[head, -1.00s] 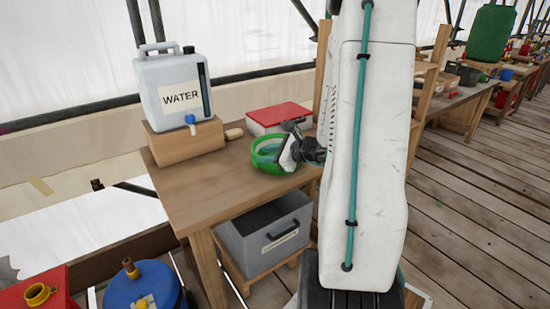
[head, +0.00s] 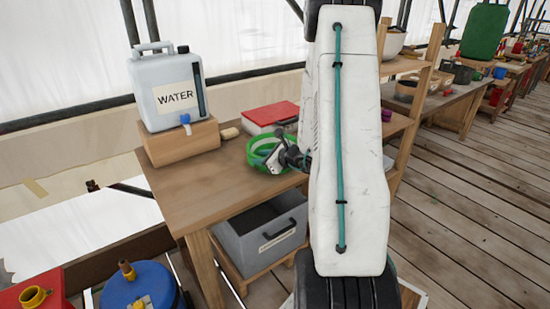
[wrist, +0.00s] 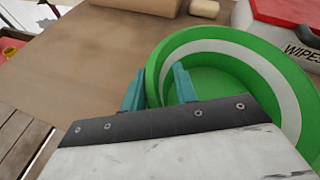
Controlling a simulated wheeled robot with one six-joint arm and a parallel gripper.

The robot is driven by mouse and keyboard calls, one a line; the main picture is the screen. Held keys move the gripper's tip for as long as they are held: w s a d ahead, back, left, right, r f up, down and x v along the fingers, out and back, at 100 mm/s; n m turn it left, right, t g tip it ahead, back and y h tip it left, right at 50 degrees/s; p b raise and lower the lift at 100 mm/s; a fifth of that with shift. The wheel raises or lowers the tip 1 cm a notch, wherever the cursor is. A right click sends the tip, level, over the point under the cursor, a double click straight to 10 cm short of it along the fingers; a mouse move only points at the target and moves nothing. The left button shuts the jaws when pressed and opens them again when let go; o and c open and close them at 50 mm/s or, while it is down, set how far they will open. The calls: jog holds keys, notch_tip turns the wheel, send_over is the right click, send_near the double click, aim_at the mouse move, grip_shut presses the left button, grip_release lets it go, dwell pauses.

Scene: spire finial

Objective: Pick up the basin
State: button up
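The basin (head: 262,160) is a round green tub with a pale band, resting on the wooden table near its right part. My gripper (head: 274,158) is at the basin's near side in the head view. In the wrist view the basin (wrist: 217,42) fills the upper right. There my gripper (wrist: 158,86) has its two teal fingers apart, one outside the basin's wall and one inside, with the wall between them. I cannot see firm contact on both sides. The fingers' lower parts are hidden behind the dark gripper plate.
A red-lidded wipes box (head: 270,115) stands just behind the basin. A water container (head: 165,95) sits on a wooden block (head: 180,142) at the left. A small tan roll (head: 230,133) lies between them. A wooden shelf post (head: 417,110) rises at the right. The table's front left is clear.

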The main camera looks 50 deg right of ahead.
grip_shut()
jog(key=shift+r, duration=0.1)
